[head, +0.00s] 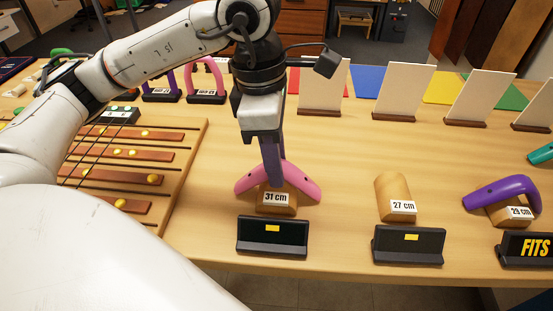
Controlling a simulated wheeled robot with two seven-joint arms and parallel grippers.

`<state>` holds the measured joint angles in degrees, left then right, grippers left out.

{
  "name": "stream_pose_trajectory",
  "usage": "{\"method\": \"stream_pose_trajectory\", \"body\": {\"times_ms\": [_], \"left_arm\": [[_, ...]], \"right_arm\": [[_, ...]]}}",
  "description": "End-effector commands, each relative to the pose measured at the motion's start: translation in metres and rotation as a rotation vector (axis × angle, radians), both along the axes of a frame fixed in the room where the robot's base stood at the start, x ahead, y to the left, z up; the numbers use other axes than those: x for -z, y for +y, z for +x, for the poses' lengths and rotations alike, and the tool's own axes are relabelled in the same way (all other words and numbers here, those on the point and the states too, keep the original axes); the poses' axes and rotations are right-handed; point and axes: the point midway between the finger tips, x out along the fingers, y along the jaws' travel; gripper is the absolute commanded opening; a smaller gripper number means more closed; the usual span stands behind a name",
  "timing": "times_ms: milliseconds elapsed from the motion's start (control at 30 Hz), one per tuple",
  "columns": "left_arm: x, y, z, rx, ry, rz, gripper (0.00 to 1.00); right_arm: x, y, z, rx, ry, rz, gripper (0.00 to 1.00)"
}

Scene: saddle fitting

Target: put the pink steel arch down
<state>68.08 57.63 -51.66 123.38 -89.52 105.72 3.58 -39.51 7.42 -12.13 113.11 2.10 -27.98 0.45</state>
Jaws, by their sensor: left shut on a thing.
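The pink steel arch (307,181) is in the jaws of my left gripper (273,178), which points straight down. The arch spans left and right over a wooden saddle block (276,208) labelled 31 cm, its ends reaching down beside the block. I cannot tell whether the arch rests on the block or hangs just above it. The gripper's fingers hide the arch's middle. My right gripper is out of view.
A 27 cm block (394,197) stands bare to the right. A purple arch (500,190) lies on the 29 cm block, beside a FITS sign (535,248). Black stands (272,236) line the front. A slatted wooden rack (130,165) is left; white panels (403,92) stand behind.

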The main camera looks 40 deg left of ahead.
Motion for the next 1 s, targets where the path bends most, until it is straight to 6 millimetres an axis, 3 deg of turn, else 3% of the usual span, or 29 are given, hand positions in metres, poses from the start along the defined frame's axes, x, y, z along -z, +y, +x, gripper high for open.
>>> {"method": "stream_pose_trajectory", "body": {"times_ms": [300, 333, 433, 767, 867, 1000], "left_arm": [[0.004, 0.000, 0.000, 0.000, -0.003, -0.001, 0.00], [0.004, 0.000, 0.000, 0.000, -0.001, 0.000, 0.29], [0.002, 0.000, 0.000, 0.000, -0.001, 0.000, 0.46], [0.000, 0.000, 0.000, 0.000, -0.001, 0.000, 0.46], [-0.007, 0.000, 0.001, 0.000, -0.004, -0.001, 0.46], [-0.033, 0.003, 0.000, 0.000, -0.007, -0.002, 0.46]], "right_arm": [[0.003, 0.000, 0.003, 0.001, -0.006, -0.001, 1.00], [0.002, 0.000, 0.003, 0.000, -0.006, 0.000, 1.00], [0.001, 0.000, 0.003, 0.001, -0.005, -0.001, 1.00], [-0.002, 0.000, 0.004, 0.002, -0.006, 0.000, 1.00], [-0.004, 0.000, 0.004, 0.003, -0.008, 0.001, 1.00], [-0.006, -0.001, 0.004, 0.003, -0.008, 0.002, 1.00]]}}
